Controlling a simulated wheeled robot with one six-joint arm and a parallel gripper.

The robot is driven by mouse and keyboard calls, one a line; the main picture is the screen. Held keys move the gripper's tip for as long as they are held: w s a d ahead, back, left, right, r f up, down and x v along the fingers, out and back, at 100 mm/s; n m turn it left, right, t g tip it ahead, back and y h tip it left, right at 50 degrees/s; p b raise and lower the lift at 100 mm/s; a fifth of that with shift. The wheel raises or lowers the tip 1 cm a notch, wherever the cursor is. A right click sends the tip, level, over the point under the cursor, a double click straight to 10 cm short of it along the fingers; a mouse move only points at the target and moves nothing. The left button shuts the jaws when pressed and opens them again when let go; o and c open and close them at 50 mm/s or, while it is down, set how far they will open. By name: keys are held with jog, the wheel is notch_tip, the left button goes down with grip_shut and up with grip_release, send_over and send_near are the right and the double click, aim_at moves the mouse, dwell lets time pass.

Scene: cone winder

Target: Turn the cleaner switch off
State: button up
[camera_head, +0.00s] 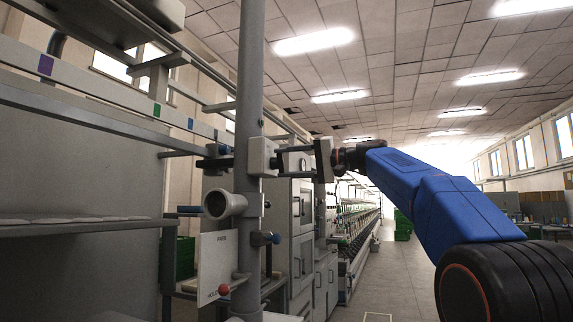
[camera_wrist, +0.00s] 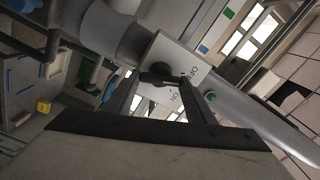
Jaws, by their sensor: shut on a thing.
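The cleaner switch is a pale box (camera_head: 262,156) on a grey upright pole. In the wrist view its face (camera_wrist: 168,52) carries the words OFF and ON beside a dark knob (camera_wrist: 160,80). My gripper (camera_head: 277,161) reaches the box from the right in the head view. In the wrist view its two dark fingers (camera_wrist: 158,84) stand on either side of the knob and are shut on it. The fingers partly cover the knob, so I cannot tell exactly which word it points to.
A white sign plate (camera_head: 216,267) and a red ball knob (camera_head: 224,289) sit lower by the pole (camera_head: 250,60). A round grey fitting (camera_head: 222,204) juts out just below the switch. A grey shelf (camera_head: 80,228) is at left. The aisle floor (camera_head: 390,270) is clear.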

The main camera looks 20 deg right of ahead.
jog(key=shift+f+n, duration=0.1)
jog(key=shift+n, duration=0.6)
jog(key=o, duration=1)
jog(key=shift+o, duration=0.2)
jog(key=v, duration=1.7)
jog(key=shift+s+d, duration=0.15)
